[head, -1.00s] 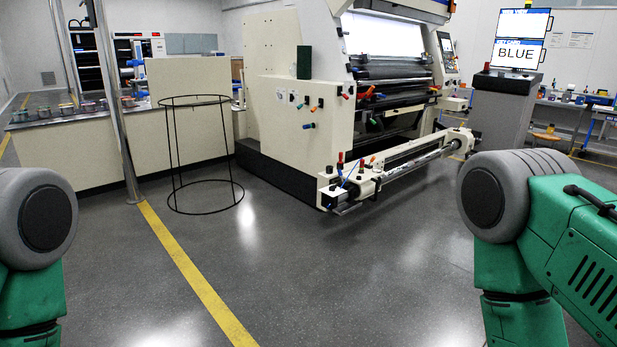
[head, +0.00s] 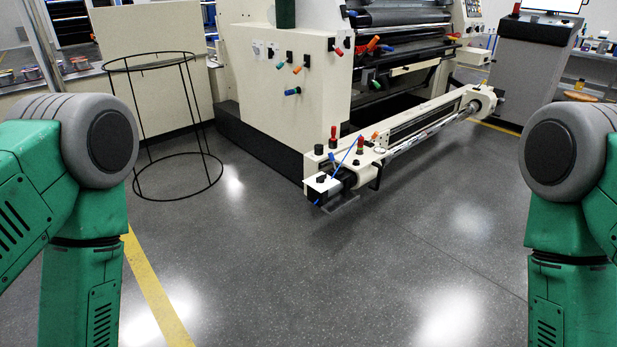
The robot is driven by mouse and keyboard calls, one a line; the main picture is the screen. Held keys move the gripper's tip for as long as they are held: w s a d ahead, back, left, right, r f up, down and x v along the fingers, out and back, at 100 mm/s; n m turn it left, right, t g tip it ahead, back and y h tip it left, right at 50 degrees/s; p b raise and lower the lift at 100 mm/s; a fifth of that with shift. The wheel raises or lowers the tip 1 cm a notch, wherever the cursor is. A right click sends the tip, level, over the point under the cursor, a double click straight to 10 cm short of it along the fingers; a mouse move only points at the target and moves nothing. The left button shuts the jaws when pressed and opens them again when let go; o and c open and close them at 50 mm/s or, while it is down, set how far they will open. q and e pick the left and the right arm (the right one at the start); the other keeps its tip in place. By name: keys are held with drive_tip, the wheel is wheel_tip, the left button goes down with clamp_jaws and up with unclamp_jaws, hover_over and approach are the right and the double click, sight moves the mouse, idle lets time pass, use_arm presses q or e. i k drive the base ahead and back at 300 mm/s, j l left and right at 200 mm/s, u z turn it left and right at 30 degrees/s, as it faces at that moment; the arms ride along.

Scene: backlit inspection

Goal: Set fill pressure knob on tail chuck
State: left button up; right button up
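The large cream machine (head: 240,70) stands ahead with a long roll shaft (head: 430,130) on a low beam at its front. At the shaft's near end is a chuck block (head: 323,184) with a black knob on top and a blue hose beside it. A red-topped part (head: 333,133) and another red and black part (head: 360,146) stand on the beam behind it. Which end is the tail chuck I cannot tell. Both my green arms show at the left and right edges, well short of the machine. Neither gripper is in view.
A black wire ring stand (head: 160,125) stands on the floor left of the machine. A grey console (head: 530,65) with a monitor is at the back right. Yellow floor tape (head: 155,295) runs at the left. The grey floor (head: 330,280) before me is clear.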

sight(321, 179)
drive_tip(key=i+z, duration=0.1)
drive_tip(key=z, duration=0.4)
drive_tip(key=i+j+z, duration=0.8)
drive_tip(key=i+j, duration=0.25)
drive_tip(key=j, duration=0.2)
drive_tip(key=i+j, duration=0.2)
drive_tip(key=j, duration=0.15)
drive_tip(key=i+j, duration=0.4)
drive_tip(key=j, duration=0.25)
